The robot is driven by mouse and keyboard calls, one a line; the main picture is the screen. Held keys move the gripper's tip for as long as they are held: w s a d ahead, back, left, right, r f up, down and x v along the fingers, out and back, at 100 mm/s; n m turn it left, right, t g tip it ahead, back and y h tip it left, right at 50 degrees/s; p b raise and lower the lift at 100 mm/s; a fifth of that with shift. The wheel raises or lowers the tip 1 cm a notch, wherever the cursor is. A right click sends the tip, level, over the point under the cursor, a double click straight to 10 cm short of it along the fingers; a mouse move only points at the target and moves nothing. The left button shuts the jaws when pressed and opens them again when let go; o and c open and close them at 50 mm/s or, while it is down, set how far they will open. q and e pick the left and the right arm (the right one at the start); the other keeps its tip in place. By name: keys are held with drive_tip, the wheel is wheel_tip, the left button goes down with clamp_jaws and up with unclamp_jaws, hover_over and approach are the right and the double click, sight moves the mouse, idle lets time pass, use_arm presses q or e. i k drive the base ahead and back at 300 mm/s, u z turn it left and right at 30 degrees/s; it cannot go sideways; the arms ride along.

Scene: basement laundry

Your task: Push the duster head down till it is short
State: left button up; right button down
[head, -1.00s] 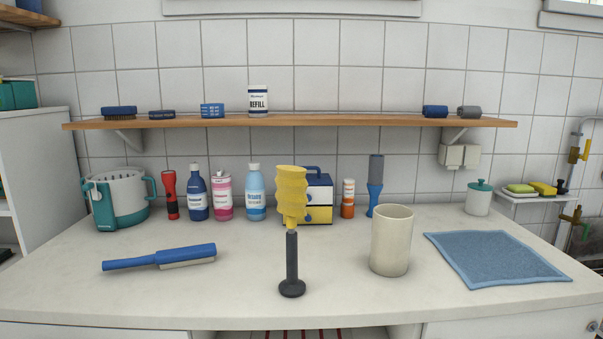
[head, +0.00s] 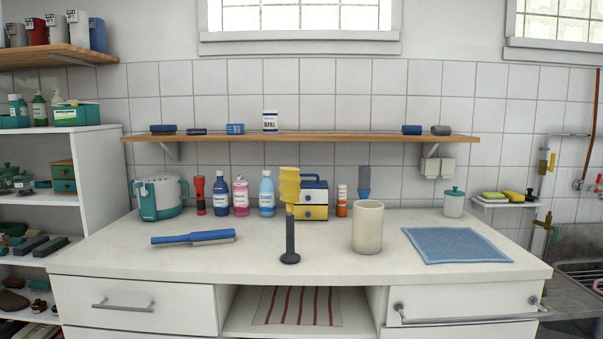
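The duster stands upright on the counter in the head view. Its yellow ribbed head (head: 289,185) sits at the top of a dark handle (head: 290,236) with a round black base. A short thin yellow neck shows between head and handle, so the head stands raised above the handle. Neither of my grippers is in the head view, and nothing touches the duster.
A cream cup (head: 367,228) stands close to the right of the duster, with a blue cloth (head: 456,245) farther right. A blue brush (head: 194,237) lies to the left. Bottles, a flashlight (head: 200,195) and a teal-white bucket (head: 159,199) line the back under a wooden shelf (head: 345,137).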

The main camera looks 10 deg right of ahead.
sight(289, 178)
drive_tip(key=u, duration=1)
drive_tip(key=i, duration=1)
drive_tip(key=z, duration=0.4)
